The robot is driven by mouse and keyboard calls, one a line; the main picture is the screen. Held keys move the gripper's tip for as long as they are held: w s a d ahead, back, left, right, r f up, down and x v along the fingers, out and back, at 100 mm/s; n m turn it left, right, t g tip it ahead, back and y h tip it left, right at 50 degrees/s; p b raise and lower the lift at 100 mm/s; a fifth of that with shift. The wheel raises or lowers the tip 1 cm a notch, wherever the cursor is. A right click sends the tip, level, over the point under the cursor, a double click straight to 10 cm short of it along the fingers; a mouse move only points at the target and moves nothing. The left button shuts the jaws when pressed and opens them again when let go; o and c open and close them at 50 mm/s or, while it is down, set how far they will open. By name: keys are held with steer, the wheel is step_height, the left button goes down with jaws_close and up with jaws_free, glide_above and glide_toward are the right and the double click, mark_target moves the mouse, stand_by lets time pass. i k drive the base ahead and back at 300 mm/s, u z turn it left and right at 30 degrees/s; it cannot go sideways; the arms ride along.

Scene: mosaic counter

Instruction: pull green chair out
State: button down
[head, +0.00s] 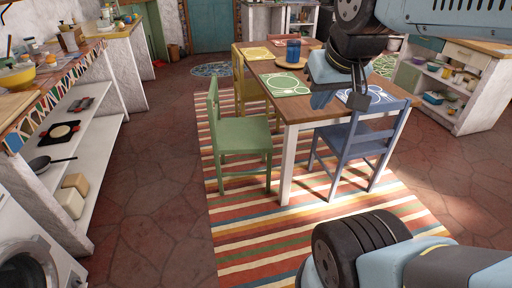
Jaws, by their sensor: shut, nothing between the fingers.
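The green chair (243,132) stands upright at the left side of the wooden dining table (300,115), on the striped rug. Its backrest is on the left and its seat points toward the table; the seat's right edge is close to the table's near left leg. My gripper (341,93) hangs over the near right part of the table, to the right of the green chair and apart from it. It is shut and empty. It hides part of the tabletop and the far right side of the table.
A blue chair (359,147) stands at the table's near right and a yellow chair (250,88) behind the green one. Left of the green chair, the stone floor (160,150) is free up to the counter shelves (90,150).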

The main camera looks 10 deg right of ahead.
mark_target(244, 135)
steer(key=i, duration=0.85)
steer(key=u, duration=0.05)
